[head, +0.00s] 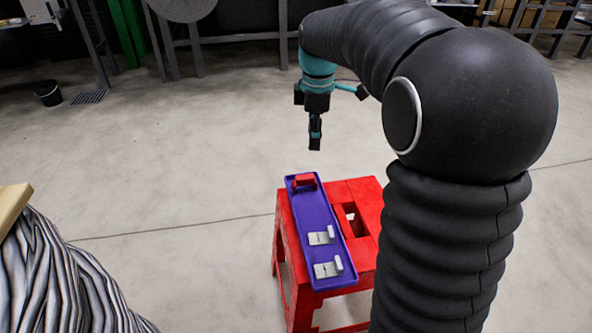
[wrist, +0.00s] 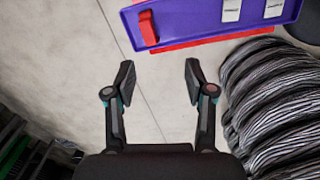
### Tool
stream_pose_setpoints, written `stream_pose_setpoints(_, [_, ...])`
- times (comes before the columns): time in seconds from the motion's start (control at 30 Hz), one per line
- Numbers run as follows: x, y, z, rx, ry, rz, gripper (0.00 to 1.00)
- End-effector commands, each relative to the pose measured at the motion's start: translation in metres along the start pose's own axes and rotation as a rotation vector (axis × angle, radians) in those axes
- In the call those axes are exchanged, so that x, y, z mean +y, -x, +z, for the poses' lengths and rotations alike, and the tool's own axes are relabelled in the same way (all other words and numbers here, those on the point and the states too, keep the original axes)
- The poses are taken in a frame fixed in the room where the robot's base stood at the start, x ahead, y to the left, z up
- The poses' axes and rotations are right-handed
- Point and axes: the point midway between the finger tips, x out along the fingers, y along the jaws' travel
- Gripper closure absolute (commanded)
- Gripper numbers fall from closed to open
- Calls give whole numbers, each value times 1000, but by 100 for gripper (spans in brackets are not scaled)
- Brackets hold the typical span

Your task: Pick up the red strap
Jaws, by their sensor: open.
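The red strap (head: 304,182) is a small red piece at the far end of a long purple tray (head: 318,212). In the wrist view the red strap (wrist: 148,27) lies near the left end of the tray (wrist: 190,24), at the top of the picture. My gripper (head: 315,146) hangs in the air above and beyond the tray's far end, pointing down. In the wrist view my gripper (wrist: 157,80) is open, with bare floor between its fingers. It is empty and apart from the strap.
The tray rests on a red stool (head: 364,195) with a hole in its top. Two pale clips, the upper one (head: 321,237) and the lower one (head: 328,269), lie in the tray's near half. A black-and-white striped heap (head: 60,275) stands at left.

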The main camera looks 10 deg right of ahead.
Motion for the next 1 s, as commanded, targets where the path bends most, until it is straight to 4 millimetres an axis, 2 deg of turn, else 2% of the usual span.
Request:
stream_pose_setpoints(0.03, [12,-14,-2,-4,51,-20,46])
stream_pose_setpoints(0.1, [23,-24,-4,-6,117,-39,46])
stream_pose_setpoints(0.3, [37,-40,-6,-6,213,-66,46])
stream_pose_setpoints(0.43, [37,-56,-7,-6,223,-71,46])
stream_pose_setpoints(0.7, [33,-104,-7,-6,222,-70,46])
stream_pose_setpoints(0.83, [32,-118,-7,-6,221,-69,46])
stream_pose_setpoints(1.0, [32,-125,-7,-6,221,-68,46])
